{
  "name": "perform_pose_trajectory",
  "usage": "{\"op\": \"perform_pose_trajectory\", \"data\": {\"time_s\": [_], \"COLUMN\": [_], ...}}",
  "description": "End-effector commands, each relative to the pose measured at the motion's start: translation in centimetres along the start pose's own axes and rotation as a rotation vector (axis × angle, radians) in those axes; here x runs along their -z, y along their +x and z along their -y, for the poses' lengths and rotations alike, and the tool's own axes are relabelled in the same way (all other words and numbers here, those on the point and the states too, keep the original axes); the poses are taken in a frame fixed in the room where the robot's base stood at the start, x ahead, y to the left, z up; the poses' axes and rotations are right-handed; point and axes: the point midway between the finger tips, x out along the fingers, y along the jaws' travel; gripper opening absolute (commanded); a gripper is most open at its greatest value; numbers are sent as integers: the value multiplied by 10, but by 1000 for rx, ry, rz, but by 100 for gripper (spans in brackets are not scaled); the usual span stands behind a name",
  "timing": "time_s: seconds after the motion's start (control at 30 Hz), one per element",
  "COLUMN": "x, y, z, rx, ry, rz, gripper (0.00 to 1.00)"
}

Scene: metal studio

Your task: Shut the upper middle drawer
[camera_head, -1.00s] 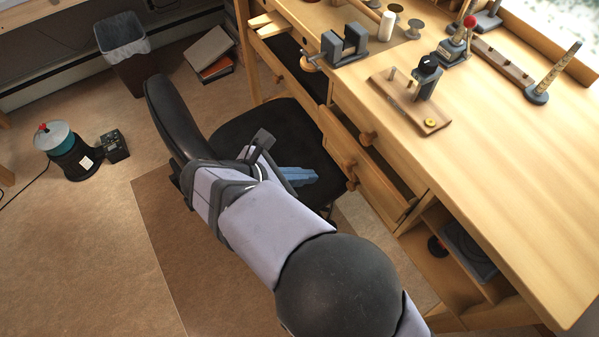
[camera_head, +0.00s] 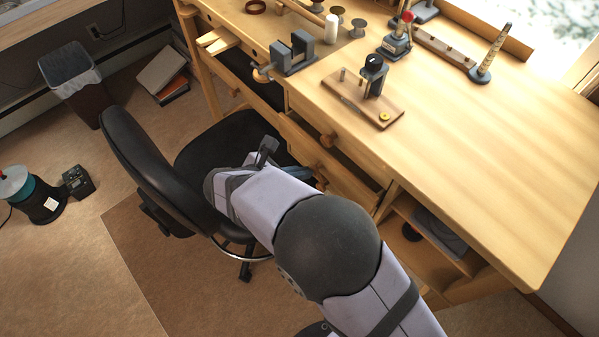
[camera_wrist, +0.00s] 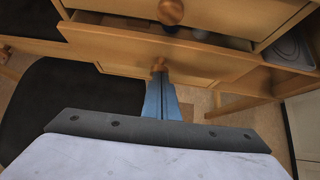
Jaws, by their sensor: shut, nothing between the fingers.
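The wooden bench has a middle drawer (camera_head: 300,145) standing pulled out, with a dark gap behind its front. It sits below a closed top drawer whose round knob (camera_head: 327,141) shows. In the wrist view the open drawer (camera_wrist: 120,38) shows small items inside, and a knob (camera_wrist: 160,65) is on the front below. My gripper (camera_wrist: 165,98) has blue fingers, shut and empty, reaching toward that front near the knob; contact cannot be told. In the head view my arm hides most of the fingers.
A black office chair (camera_head: 150,150) stands close to the left of my arm. Open shelves (camera_head: 425,235) are right of the drawers. A vise (camera_head: 292,52) and a wooden fixture (camera_head: 365,95) stand on the bench top (camera_head: 480,150). A bin (camera_head: 75,80) is at the far left.

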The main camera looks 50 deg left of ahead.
Motion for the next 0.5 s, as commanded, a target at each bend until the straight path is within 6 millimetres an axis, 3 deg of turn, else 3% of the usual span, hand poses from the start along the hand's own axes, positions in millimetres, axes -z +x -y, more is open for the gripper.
{"op": "perform_pose_trajectory", "data": {"time_s": [0.17, 0.5], "x": [-1, -32], "y": [1, 35], "z": [0, 2], "rx": [1, 2], "ry": [1, 1], "rz": [0, 1], "gripper": [0, 0]}}
